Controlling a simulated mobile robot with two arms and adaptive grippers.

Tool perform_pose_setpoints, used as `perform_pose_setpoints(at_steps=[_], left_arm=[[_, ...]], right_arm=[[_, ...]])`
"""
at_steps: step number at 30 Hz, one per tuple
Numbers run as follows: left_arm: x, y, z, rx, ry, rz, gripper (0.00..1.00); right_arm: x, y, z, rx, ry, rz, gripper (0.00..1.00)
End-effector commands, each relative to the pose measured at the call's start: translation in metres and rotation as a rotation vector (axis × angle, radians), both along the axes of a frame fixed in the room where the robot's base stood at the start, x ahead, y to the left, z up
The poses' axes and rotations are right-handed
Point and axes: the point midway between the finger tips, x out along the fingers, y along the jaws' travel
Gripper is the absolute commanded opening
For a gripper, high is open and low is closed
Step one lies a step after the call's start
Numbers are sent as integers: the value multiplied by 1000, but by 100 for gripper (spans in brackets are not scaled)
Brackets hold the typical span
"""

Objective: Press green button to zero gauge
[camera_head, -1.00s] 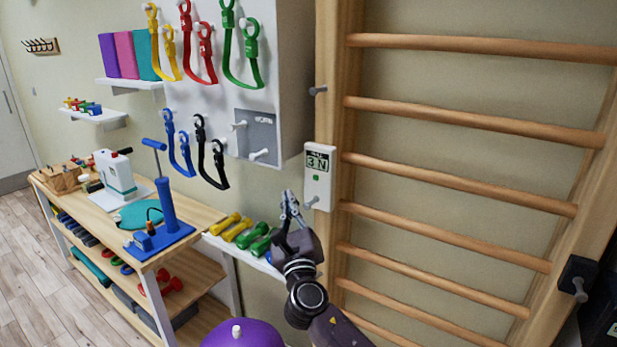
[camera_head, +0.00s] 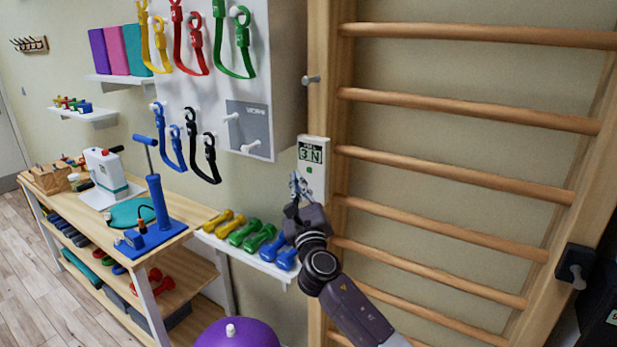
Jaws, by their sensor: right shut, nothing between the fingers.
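The white gauge (camera_head: 316,178) is fixed to the left upright of the wooden wall bars. Its display (camera_head: 310,154) reads "3 N". The small green button (camera_head: 309,170) sits just below the display and is in plain view. My right gripper (camera_head: 297,180) is shut and empty, with its fingertips pointing up in front of the gauge's lower left edge, close to the left of and a little below the button. I cannot tell whether it touches the gauge. The gripper hides the lower part of the gauge. My left gripper is not in view.
A shelf of dumbbells (camera_head: 262,262) lies left of my right arm. A purple ball (camera_head: 238,335) is below. A white board with coloured bands (camera_head: 280,80) juts out at upper left. Wooden rungs (camera_head: 455,177) fill the right. A wooden bench (camera_head: 180,232) stands at left.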

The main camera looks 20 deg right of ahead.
Motion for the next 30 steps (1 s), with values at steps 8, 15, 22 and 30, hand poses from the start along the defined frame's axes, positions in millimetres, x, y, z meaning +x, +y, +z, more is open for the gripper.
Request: perform_pose_setpoints(at_steps=[8,15,22,30], left_arm=[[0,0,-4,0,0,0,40],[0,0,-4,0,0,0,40],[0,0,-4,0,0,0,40],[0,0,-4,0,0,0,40]], right_arm=[[13,-16,1,-1,-1,0,0],[14,-18,1,0,0,1,0],[14,-18,1,0,0,0,0],[14,-18,1,0,0,1,0]])
